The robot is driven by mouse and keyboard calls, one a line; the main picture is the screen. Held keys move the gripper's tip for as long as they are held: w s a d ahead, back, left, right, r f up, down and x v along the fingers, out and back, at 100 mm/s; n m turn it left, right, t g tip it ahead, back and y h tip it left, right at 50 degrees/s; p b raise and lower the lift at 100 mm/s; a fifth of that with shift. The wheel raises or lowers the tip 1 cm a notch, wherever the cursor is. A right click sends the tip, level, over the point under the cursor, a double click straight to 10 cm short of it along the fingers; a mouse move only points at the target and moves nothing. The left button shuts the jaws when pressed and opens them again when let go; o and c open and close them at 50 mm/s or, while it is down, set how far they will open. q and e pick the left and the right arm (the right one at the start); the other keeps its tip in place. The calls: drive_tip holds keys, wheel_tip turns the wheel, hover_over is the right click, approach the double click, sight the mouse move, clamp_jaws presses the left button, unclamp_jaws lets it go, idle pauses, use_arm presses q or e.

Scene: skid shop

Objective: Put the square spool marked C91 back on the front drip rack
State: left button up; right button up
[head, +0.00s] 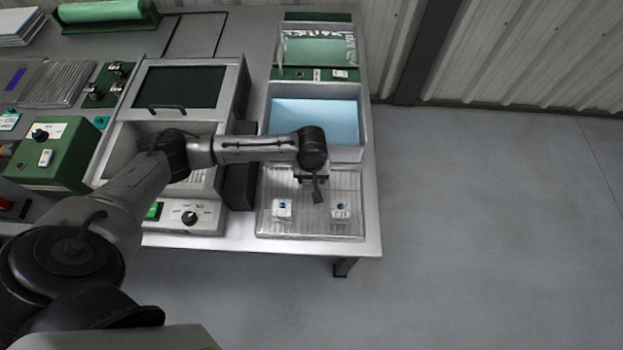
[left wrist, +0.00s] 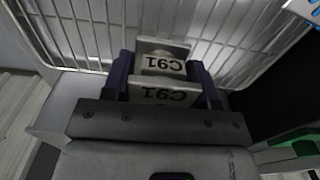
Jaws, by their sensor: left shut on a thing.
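The pale square spool (left wrist: 163,62) shows in the left wrist view, with C91 upside down on two faces. My left gripper is shut on it, with a finger (left wrist: 207,85) along each side. In the head view my left gripper (head: 318,194) points down at the front drip rack (head: 268,232), a clear ribbed tray at the table's front right. The rack's bars (left wrist: 88,28) show beyond the spool in the left wrist view. I cannot tell whether the spool touches them, nor pick it out in the head view. My right gripper is not in view.
Two small white pieces with blue spots show on the rack, one at left (head: 282,208) and one at right (head: 340,211). A basin with a pale blue sheet (head: 315,120) lies behind. A lidded grey unit (head: 180,87) stands to the left. The floor at right is clear.

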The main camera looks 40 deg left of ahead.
use_arm(q)
drive_tip(key=shift+f, duration=0.85)
drive_tip(key=o, duration=1.1)
drive_tip(key=shift+f, duration=0.15)
